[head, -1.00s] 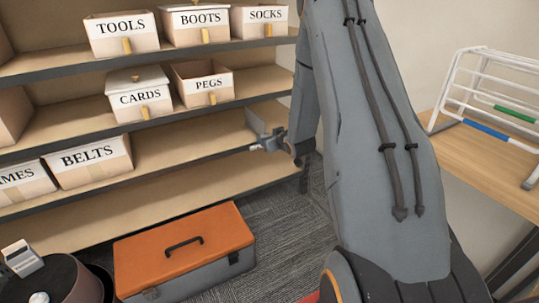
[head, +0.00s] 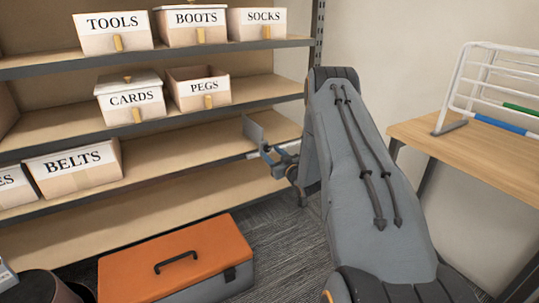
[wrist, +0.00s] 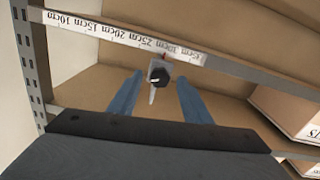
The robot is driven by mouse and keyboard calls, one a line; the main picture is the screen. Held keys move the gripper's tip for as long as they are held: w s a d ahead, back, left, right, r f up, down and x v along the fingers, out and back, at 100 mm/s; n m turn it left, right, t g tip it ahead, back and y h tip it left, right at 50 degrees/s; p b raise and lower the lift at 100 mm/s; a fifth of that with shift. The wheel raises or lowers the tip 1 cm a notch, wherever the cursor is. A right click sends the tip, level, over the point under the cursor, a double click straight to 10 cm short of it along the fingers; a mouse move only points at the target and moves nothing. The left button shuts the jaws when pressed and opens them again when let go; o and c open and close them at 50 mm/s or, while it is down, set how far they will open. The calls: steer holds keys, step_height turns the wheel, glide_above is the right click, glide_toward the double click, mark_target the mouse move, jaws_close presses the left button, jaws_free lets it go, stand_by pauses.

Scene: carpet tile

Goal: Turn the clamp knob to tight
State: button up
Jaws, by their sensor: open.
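The clamp knob (wrist: 158,75) is a small black knob on a light fitting at the shelf edge in the wrist view. A pale pointed piece hangs below it and a small red mark shows just above. My gripper (wrist: 160,79) is open, its two blue fingers on either side of the knob, with visible gaps; I cannot tell how deep they reach. In the head view my gripper (head: 279,157) is at the right end of the middle shelf's front edge, below a grey upright plate (head: 254,130). The knob cannot be made out there.
A white centimetre scale (wrist: 125,37) runs along the shelf edge. Labelled bins, including the BELTS bin (head: 76,168), stand on the shelves to the left. An orange-lidded toolbox (head: 175,262) is on the carpet below. A wooden table (head: 470,150) with a white rack (head: 490,85) stands at right.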

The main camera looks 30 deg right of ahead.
steer(key=shift+w, duration=0.8)
steer(key=c, duration=1)
steer(key=shift+c, duration=0.2)
